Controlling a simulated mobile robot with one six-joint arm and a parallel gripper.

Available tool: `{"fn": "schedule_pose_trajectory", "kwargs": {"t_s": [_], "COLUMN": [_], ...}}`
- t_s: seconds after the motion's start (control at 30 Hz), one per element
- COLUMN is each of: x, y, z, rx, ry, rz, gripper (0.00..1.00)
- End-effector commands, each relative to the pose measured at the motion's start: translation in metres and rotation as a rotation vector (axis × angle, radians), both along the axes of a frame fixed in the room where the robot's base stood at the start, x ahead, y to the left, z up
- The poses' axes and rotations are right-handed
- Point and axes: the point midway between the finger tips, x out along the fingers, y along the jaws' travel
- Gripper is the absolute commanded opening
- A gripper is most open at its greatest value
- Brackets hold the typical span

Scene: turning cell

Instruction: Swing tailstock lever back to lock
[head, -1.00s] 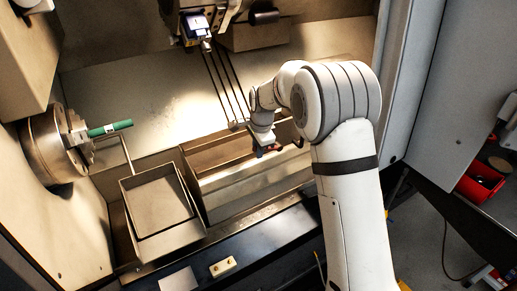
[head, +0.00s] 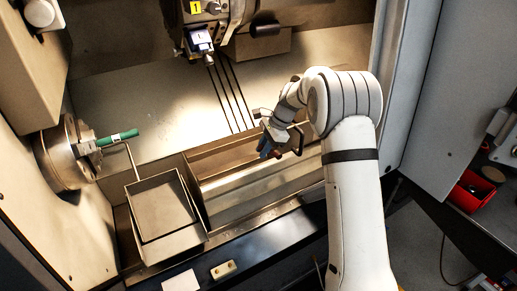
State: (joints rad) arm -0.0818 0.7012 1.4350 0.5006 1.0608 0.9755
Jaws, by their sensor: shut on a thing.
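My gripper (head: 268,150) hangs over the long open trough in front of the machine bed, in the middle of the head view. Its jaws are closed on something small. I cannot make out the tailstock lever. The tailstock is not clearly identifiable either, and my arm covers part of the right side of the machine.
A chuck (head: 62,155) at left holds a piece with a green end (head: 118,138). The tool head (head: 200,42) hangs at the top. A square tray (head: 157,182) stands near the chuck. The machine door (head: 441,90) stands at right, with a red bin (head: 466,199) beyond it.

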Motion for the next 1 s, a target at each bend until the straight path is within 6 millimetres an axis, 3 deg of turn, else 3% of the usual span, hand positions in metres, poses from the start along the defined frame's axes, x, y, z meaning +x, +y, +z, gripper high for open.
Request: {"fn": "schedule_pose_trajectory", "kwargs": {"t_s": [0.27, 0.3, 0.57, 0.83, 1.0], "x": [0.001, 0.001, 0.001, 0.002, 0.003], "y": [-0.001, -0.001, -0.002, -0.003, -0.012], "z": [-0.001, -0.001, 0.000, 0.002, 0.021], "rx": [0.007, 0.007, 0.006, 0.005, 0.007], "ry": [0.001, 0.001, 0.001, -0.001, -0.003], "rz": [-0.004, -0.004, -0.005, -0.006, -0.007], "gripper": [0.00, 0.18, 0.39, 0.39, 0.39]}}
